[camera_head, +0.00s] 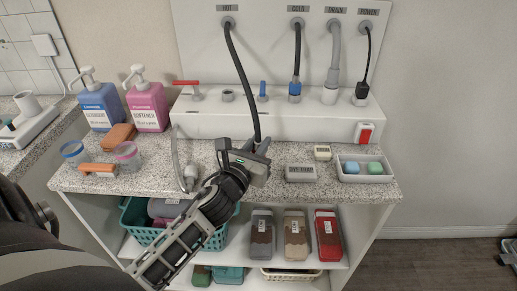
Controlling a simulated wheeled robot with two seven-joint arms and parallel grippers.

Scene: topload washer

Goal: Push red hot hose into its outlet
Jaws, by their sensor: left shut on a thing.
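The black hot hose (243,80) hangs from the port marked HOT (229,22) on the white panel. It bends down to my left gripper (256,153), which is shut on its lower end just above the front of the counter. The hose end is mostly hidden by the gripper, so its red part cannot be made out. An open grey outlet (228,95) sits on the white ledge, next to the red-handled tap (186,83). It is empty, behind and left of the gripper. My right gripper does not show.
The cold (297,55), drain (334,60) and power (367,65) lines stand plugged in at right, beside a blue tap (262,91). A grey hose (178,160) lies left of the gripper. Blue (100,105) and pink (147,105) bottles stand at left; a tray (364,177) sits at right.

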